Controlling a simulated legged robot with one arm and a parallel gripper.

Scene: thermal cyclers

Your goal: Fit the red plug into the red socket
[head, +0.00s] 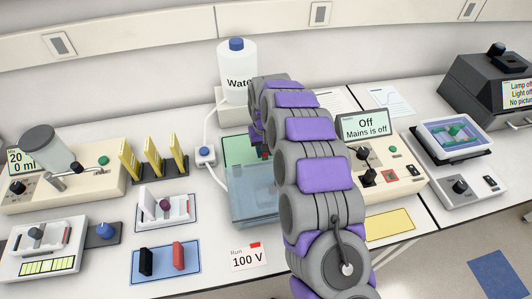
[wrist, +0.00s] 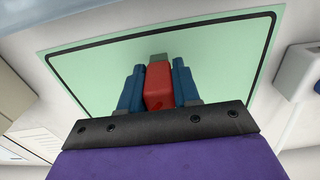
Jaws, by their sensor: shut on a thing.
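My gripper (wrist: 157,75) has its two blue fingers on either side of a red block, which I take to be the red plug (wrist: 158,90), with a grey-green end beyond it. In the head view my gripper (head: 262,150) is mostly hidden behind my arm, over the green panel behind the clear tank; a small bit of red shows there.
A blue mat (head: 160,278) at front left bears a black block (head: 146,262) and another red block (head: 178,255). The clear tank (head: 250,200) and the water bottle (head: 237,72) stand close to my arm. A "Run 100 V" card (head: 249,257) lies in front.

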